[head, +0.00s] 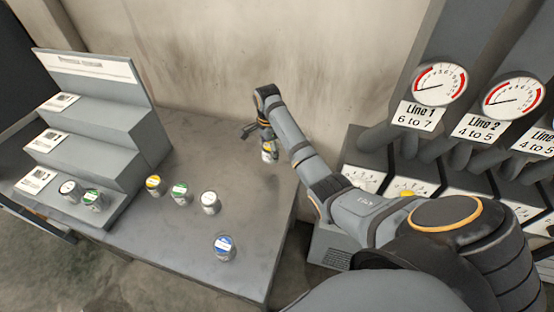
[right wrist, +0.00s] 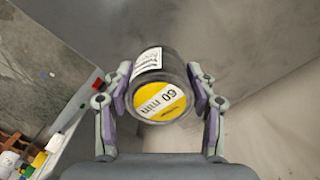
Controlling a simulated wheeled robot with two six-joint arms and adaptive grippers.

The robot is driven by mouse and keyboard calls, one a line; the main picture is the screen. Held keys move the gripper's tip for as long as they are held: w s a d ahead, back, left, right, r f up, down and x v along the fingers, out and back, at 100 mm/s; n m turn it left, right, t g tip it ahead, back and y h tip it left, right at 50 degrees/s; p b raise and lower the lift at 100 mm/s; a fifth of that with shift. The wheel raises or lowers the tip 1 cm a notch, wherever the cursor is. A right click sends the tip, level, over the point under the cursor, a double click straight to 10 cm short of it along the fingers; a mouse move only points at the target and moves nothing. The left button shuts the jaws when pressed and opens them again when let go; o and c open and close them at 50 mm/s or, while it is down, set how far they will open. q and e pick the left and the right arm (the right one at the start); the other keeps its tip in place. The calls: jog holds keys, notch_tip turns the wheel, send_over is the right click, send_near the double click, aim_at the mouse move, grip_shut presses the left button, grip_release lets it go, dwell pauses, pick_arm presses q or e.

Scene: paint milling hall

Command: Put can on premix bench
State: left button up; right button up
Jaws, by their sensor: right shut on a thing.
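My right gripper (head: 264,141) is shut on a can (head: 269,156) near the back right of the grey bench (head: 160,240). In the right wrist view, the held can (right wrist: 162,85) sits between both fingers of the gripper (right wrist: 157,88); its round end is yellow and reads "60 min". Its height above the bench top is hard to judge. My left gripper is not in view.
A stepped rack (head: 100,115) stands on the bench's left, with two cans on its lowest step. Cans with yellow (head: 155,186), green (head: 180,193), white (head: 210,202) and blue (head: 224,247) tops stand on the bench. Gauges (head: 440,84) are at right.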

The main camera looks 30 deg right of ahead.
send_over(278, 166)
notch_tip(278, 166, down, 4)
jog(key=shift+a+f, duration=0.1)
jog(key=shift+f, duration=1.65)
jog(key=o, duration=1.3)
jog(key=shift+f, duration=0.1)
jog(key=shift+r, duration=0.5)
notch_tip(278, 166, up, 11)
jog(key=shift+r+b, duration=0.15)
jog(key=shift+b, duration=0.2)
